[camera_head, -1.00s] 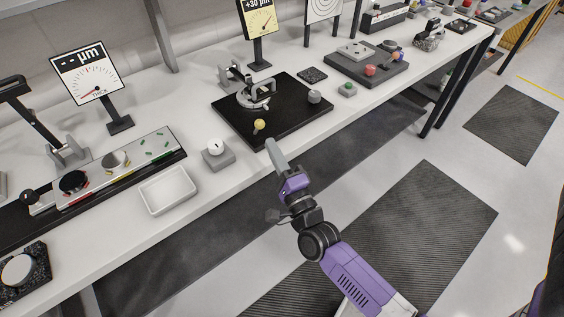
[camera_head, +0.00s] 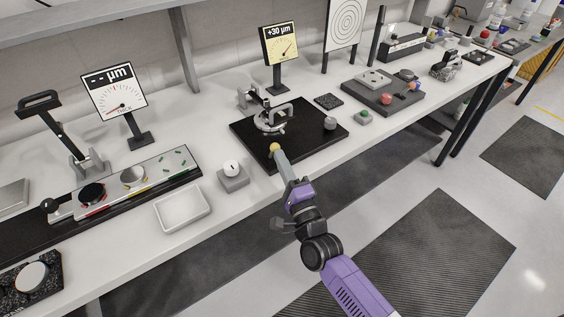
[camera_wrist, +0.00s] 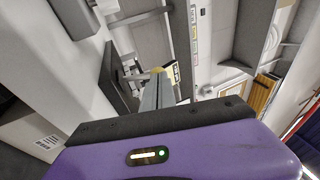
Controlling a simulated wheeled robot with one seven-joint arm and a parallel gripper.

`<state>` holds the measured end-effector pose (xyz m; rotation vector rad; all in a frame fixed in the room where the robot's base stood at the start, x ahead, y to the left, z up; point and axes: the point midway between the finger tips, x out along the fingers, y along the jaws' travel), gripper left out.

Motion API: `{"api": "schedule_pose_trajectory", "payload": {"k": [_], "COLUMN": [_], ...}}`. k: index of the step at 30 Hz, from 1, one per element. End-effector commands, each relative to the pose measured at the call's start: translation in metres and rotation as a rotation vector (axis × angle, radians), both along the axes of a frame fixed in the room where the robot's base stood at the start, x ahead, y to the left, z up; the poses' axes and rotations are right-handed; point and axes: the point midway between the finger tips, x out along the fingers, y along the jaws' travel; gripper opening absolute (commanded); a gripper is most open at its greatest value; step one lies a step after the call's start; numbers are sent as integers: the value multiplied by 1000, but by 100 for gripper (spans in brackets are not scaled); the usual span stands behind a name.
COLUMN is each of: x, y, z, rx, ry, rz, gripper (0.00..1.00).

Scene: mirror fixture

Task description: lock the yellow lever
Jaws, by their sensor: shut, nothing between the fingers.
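The yellow lever shows as a yellow ball knob (camera_head: 275,147) at the front left part of the black plate (camera_head: 318,142). A metal mirror fixture with a curved frame (camera_head: 272,121) stands behind it on the same plate. My gripper (camera_head: 279,156) is shut, with its grey fingers together and empty. Its tip is right at the knob in the head view; I cannot tell whether they touch. In the wrist view the knob (camera_wrist: 158,70) shows just beyond the fingertips (camera_wrist: 157,84). The lever's arm is mostly hidden.
A grey block with a white dial (camera_head: 233,175) and a white tray (camera_head: 182,210) stand to the left. A round grey knob (camera_head: 330,123) sits on the plate's right side. A yellow gauge display (camera_head: 280,44) stands behind. The floor in front of the table is clear.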

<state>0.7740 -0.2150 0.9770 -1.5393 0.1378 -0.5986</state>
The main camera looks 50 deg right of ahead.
Motion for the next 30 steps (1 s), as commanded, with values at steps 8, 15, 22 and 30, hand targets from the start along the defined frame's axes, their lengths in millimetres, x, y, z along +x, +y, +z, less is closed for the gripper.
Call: {"api": "schedule_pose_trajectory", "payload": {"k": [8,15,22,30], "x": [11,26,43,59], "y": [-3,-8,-12,-17], "z": [13,25,33,36], "rx": [0,-1,-2,0], "ry": [-5,-4,-4,-2], "rz": [-1,-1,-1,-1], "gripper": [0,0,0,0]}}
